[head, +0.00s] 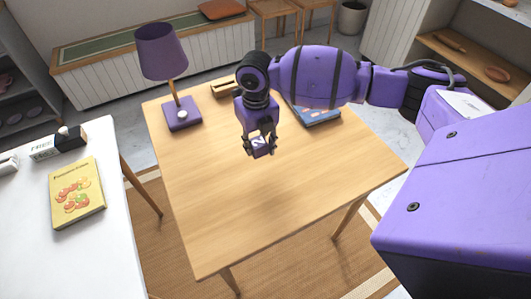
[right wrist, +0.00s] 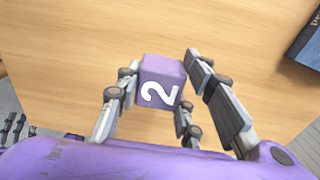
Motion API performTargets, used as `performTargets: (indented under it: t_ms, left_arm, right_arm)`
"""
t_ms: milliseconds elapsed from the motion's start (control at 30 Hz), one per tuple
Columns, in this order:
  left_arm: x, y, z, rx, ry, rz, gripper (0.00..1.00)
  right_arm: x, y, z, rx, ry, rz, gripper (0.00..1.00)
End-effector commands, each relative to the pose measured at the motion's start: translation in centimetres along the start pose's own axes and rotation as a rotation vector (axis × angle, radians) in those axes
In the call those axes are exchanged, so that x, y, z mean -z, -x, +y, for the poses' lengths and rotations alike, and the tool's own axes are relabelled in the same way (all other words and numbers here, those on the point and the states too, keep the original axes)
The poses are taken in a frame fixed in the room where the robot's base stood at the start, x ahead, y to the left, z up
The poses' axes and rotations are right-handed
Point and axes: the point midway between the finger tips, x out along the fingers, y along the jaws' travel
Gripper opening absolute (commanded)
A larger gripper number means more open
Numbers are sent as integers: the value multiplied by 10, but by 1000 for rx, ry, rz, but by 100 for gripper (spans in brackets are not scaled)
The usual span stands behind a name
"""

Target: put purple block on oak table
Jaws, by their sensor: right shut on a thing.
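The purple block (right wrist: 160,82) with a white "2" sits between the fingers of my right gripper (right wrist: 158,95) in the right wrist view. In the head view my right gripper (head: 259,147) points down over the middle of the oak table (head: 235,207), shut on the block (head: 258,141). Bare tabletop shows around the block; I cannot tell exactly how high above the wood it is. My left gripper is not in view.
A purple lamp (head: 182,113) stands at the table's back left. A small wooden tray (head: 222,88) and a blue book (head: 322,117) lie at the back. The front of the table is clear. A white table (head: 95,240) at left holds a yellow book (head: 77,192).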

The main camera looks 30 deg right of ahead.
Motion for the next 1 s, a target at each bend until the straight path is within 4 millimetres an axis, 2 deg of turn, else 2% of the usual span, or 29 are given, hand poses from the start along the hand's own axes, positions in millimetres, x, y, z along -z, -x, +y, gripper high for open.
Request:
performTargets:
  t_ms: [267, 500, 933, 967, 1000]
  left_arm:
    - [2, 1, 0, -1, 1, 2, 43]
    - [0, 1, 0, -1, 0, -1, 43]
    - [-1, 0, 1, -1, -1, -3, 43]
    - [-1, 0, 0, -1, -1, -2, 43]
    - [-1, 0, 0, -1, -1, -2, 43]
  right_arm:
    - [9, -17, -12, 1, -1, -2, 9]
    - [12, -50, -15, 0, 0, -1, 9]
    - [12, -57, -15, 0, -1, -2, 9]
    - [11, -56, -15, 1, -1, -2, 39]
    - [11, -56, -15, 1, -1, -3, 44]
